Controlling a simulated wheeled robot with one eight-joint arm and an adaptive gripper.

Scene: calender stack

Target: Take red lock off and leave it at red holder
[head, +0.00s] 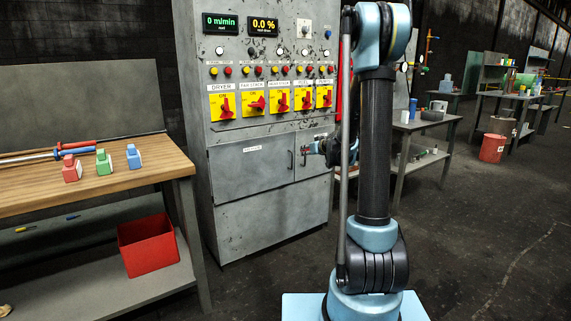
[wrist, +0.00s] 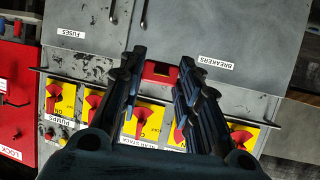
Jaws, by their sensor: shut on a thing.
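My gripper (wrist: 160,68) has its two dark fingers on either side of a red piece, the red lock (wrist: 162,72), in the wrist view. Only part of the lock shows between the fingertips, in front of the grey cabinet. In the head view my gripper (head: 311,149) is at the cabinet's lower right door, with a bit of red at its tip. A red board lettered LOCK (wrist: 12,120) is at the left of the wrist view and may be the red holder. In the head view a narrow strip of a red board (head: 340,90) shows beside the cabinet, mostly behind my arm.
The grey cabinet (head: 250,215) has a row of yellow panels with red rotary switches (head: 281,101). A wooden bench (head: 130,178) at left bears a red block (head: 71,169), a green block (head: 104,162) and a blue block (head: 134,157). A red bin (head: 148,246) stands below.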

